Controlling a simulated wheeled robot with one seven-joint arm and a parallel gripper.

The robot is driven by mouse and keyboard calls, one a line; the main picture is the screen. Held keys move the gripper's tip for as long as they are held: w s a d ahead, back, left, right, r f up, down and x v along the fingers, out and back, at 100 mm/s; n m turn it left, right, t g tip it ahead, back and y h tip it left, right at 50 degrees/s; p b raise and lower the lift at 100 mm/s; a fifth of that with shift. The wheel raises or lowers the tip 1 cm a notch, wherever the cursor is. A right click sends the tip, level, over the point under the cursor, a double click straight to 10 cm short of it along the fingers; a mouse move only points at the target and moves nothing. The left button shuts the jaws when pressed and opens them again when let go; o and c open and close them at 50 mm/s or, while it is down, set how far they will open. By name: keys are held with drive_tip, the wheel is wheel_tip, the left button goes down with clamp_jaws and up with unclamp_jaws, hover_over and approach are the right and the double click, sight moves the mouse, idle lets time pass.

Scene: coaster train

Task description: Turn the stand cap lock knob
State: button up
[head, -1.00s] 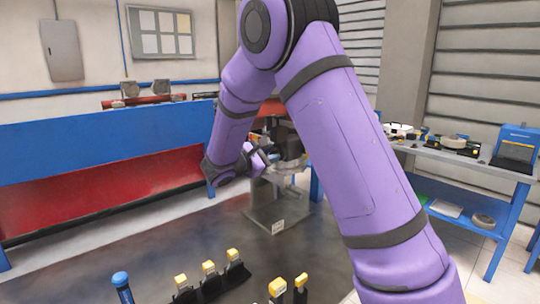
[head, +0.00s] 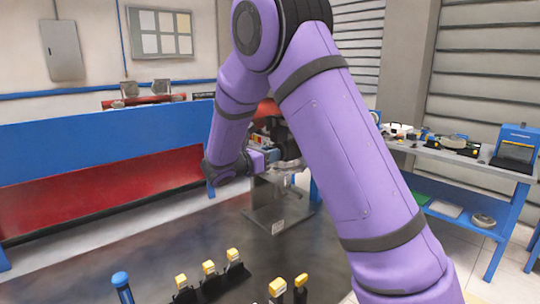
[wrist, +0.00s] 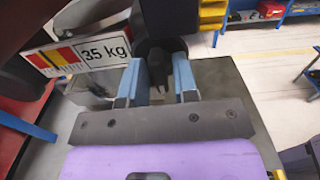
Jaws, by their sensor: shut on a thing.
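A dark knob (wrist: 158,62) on the stand shows in the wrist view between the blue-grey fingers of my gripper (wrist: 160,84). The fingers lie on either side of it and are shut on it. In the head view my gripper (head: 273,158) is at the upper part of the stand, reaching in from the left. The contact itself is too small to make out there.
A sign marked 35 kg (wrist: 85,52) is close to the left of my gripper. A long blue and red bench (head: 100,150) runs along the left. A side table (head: 460,160) with tools stands right. Several yellow-topped handles (head: 208,268) stand in front.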

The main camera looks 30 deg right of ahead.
idle(0.4)
drive_tip(key=o, duration=0.6)
drive_tip(key=shift+o, duration=0.2)
drive_tip(key=shift+a, duration=0.1)
drive_tip(key=s+a, duration=0.2)
drive_tip(key=a, duration=0.8)
drive_tip(key=shift+a, duration=0.25)
